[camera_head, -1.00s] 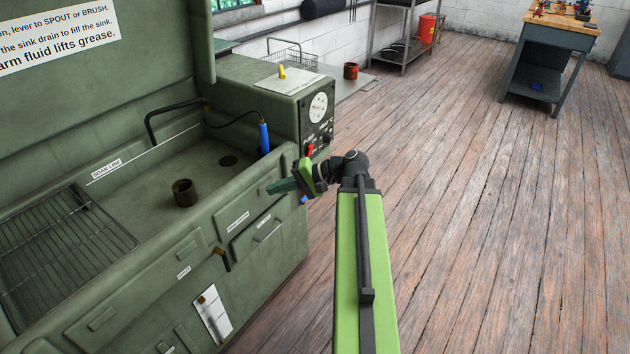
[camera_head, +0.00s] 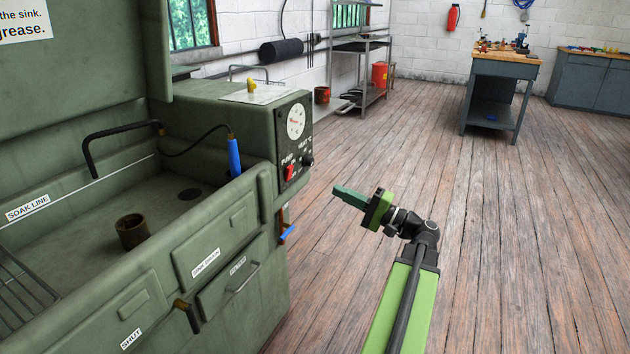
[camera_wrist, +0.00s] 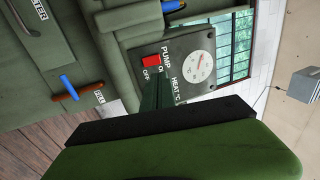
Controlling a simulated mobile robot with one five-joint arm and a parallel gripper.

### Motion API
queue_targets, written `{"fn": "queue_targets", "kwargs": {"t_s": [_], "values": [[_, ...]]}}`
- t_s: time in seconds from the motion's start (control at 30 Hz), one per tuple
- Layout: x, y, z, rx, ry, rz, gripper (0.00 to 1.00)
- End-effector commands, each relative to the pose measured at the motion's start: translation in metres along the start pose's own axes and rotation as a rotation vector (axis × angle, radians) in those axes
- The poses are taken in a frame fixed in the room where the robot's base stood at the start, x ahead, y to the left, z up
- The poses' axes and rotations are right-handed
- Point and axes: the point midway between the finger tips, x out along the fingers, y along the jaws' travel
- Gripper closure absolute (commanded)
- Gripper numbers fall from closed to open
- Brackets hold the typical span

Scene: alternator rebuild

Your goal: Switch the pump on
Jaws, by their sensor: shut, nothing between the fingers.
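The pump switch (camera_head: 289,173) is a red rocker on the dark control panel (camera_head: 297,150) at the right end of the green parts washer. In the wrist view the red switch (camera_wrist: 151,62) sits under the word PUMP, between OFF and ON labels; its position is too small to tell. My gripper (camera_head: 337,190) is shut and empty, to the right of the panel and apart from it. In the wrist view the closed fingers (camera_wrist: 157,92) point toward the panel, just below the switch in the picture.
A blue brush (camera_head: 234,158) and a brown cup (camera_head: 131,231) are at the sink. The wooden floor (camera_head: 400,150) is clear to the right.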

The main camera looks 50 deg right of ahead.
Motion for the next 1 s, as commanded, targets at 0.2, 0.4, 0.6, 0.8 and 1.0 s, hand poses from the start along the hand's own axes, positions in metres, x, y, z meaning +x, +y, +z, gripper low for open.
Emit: {"fn": "queue_targets", "kwargs": {"t_s": [0.2,0.4,0.6,0.8,1.0], "values": [[0.042,-0.003,0.0,0.002,-0.003,0.001,1.0],[0.085,-0.003,0.0,0.0,-0.003,0.001,1.0],[0.119,-0.002,-0.001,0.001,-0.001,0.001,1.0],[0.132,0.0,-0.001,0.0,0.001,0.002,1.0],[0.133,0.0,-0.001,-0.001,0.002,0.002,1.0]]}}
